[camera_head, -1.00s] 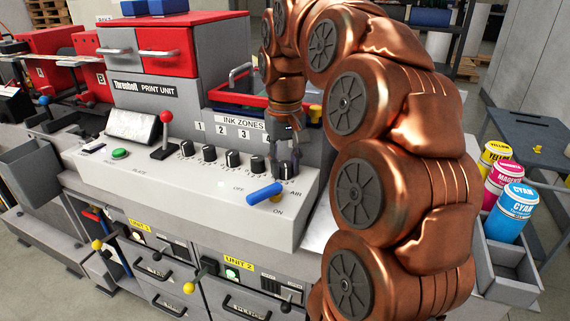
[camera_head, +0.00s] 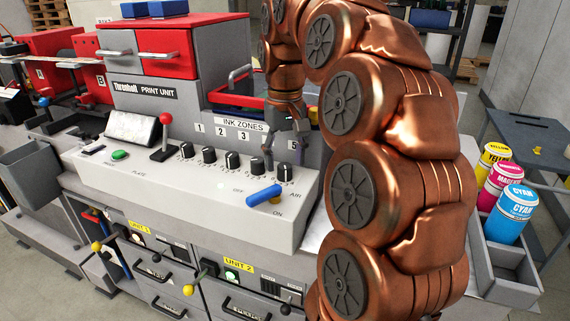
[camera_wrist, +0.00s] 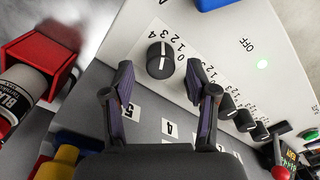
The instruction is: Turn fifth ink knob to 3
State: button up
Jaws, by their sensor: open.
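The fifth ink knob (camera_head: 285,173) is the rightmost black knob in the row on the sloping grey panel. In the wrist view the knob (camera_wrist: 160,60) is round and black with a white pointer line, with printed numbers around one side. I cannot tell for sure which number the line points to. My gripper (camera_head: 281,153) is just behind and above this knob, by the label 5. In the wrist view my gripper (camera_wrist: 161,82) is open, its two dark fingers apart and empty. The knob shows beyond the fingertips, centred between them, and nothing touches it.
The fourth knob (camera_head: 257,166) and several others stand in line to the left. A blue-handled air lever (camera_head: 264,194) lies in front of the fifth knob. A red-ball lever (camera_head: 165,119) rises at the left. The ink zone labels (camera_head: 243,124) run behind the knobs.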

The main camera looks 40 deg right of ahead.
aim_at(286, 165)
notch_tip(286, 165, up, 4)
jog(key=shift+d+f, duration=0.1)
jog(key=shift+f, duration=0.15)
jog(key=shift+r, duration=0.8)
